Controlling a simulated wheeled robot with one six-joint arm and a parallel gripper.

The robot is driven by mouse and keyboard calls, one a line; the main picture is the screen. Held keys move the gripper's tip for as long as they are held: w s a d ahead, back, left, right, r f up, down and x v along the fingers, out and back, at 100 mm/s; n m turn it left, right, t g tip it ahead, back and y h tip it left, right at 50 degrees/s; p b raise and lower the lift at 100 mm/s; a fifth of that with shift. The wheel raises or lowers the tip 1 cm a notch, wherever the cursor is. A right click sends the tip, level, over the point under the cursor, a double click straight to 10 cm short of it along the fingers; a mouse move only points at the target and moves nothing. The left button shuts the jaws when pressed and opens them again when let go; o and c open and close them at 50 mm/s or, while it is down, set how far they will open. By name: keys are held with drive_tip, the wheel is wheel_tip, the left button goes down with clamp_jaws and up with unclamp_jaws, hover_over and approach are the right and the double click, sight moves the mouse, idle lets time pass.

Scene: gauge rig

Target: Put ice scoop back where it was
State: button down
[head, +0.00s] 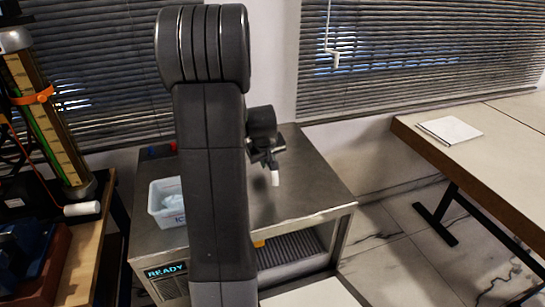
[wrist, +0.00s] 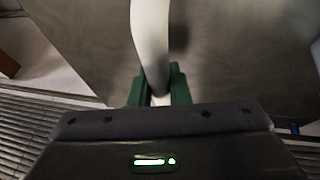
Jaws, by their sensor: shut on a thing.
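My gripper (head: 270,163) is in front of the steel cabinet top, just right of my own arm in the head view. In the wrist view its green fingers (wrist: 154,90) are shut on a smooth, curved white piece (wrist: 150,40), which I take to be the ice scoop. It runs up out of the top of that view, so its far end is hidden. In the head view only a small white part of the scoop (head: 275,178) shows below my gripper. The contact between fingers and scoop is partly covered by the gripper body.
The steel cabinet (head: 305,190) has a READY display (head: 165,270) and an open front with dark slats. A white tub marked ICE (head: 157,215) stands on its left side, partly behind my arm. A table with white paper (head: 450,130) stands right. A gauge rig (head: 50,120) stands left.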

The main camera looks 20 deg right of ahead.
drive_tip(key=shift+f+b, duration=1.95)
drive_tip(key=shift+f, duration=1.2)
drive_tip(key=shift+f+b, duration=0.6)
drive_tip(key=shift+f, duration=0.05)
drive_tip(key=c, duration=1.3)
unclamp_jaws()
